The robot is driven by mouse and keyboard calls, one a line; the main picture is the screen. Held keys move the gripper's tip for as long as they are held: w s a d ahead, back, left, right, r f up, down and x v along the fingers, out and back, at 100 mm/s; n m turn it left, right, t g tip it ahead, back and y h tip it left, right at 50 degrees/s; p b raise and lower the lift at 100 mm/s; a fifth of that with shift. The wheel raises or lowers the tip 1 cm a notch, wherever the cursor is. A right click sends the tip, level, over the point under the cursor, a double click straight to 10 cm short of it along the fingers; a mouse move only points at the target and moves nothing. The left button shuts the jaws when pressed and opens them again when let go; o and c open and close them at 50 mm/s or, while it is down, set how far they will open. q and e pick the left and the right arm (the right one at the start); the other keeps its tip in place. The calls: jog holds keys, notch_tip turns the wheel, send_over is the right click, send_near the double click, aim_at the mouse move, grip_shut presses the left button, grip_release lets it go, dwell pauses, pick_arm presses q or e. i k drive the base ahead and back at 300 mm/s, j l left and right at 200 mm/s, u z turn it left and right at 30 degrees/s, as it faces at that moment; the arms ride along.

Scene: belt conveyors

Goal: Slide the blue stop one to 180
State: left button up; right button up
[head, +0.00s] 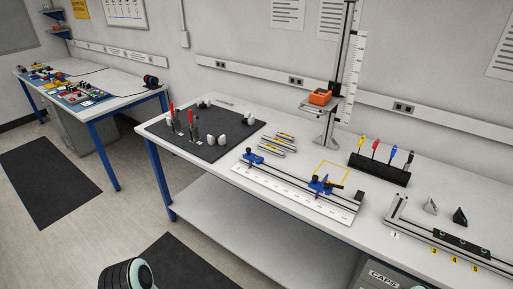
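A rail with a white printed scale (290,197) lies along the front of the near table. One blue stop (253,157) sits near the rail's left end. A second blue stop (320,185) with a dark knob sits right of the rail's middle. The scale numbers are too small to read. Neither of my grippers is in view; only a dark and pale-green part of my arm shows at the bottom left.
A black mat (206,131) with red-handled clamps lies left of the rail. Metal bars (278,143) lie behind it. A black screwdriver rack (378,169) and a height stand (328,135) stand behind.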

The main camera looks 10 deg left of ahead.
aim_at(249, 156)
jog(key=j+z, duration=0.15)
jog(key=z, duration=0.5)
jog(key=j+z, duration=0.3)
jog(key=j, duration=0.2)
jog(key=j+z, duration=0.35)
jog(key=j, duration=0.2)
jog(key=j+z, duration=0.1)
jog(key=j, duration=0.45)
jog(key=k+j+z, duration=0.1)
jog(key=j, duration=0.45)
